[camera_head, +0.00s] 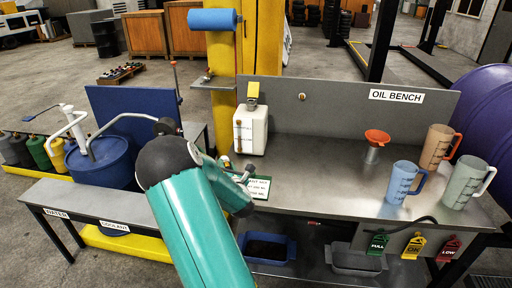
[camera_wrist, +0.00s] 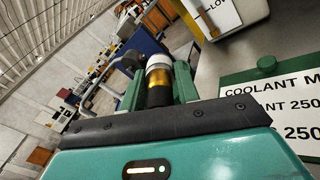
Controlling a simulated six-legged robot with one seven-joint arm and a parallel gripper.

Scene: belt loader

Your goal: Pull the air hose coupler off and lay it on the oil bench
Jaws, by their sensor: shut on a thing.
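In the wrist view my gripper (camera_wrist: 158,84) has its two green fingers closed on either side of a short cylinder, the air hose coupler (camera_wrist: 160,79), with a silver collar, a brass band and a dark lower part. No hose can be made out on it. In the head view my teal arm hides much of my gripper, which is over the left end of the oil bench (camera_head: 318,180). The bench has a grey metal top and an upright labelled back panel.
A green coolant card (camera_head: 259,187) lies close to my gripper, with a white jug (camera_head: 250,130) behind it. A red funnel (camera_head: 376,139) and several measuring jugs (camera_head: 437,147) stand farther right. The bench middle is mostly clear. A yellow post (camera_head: 222,100) rises behind.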

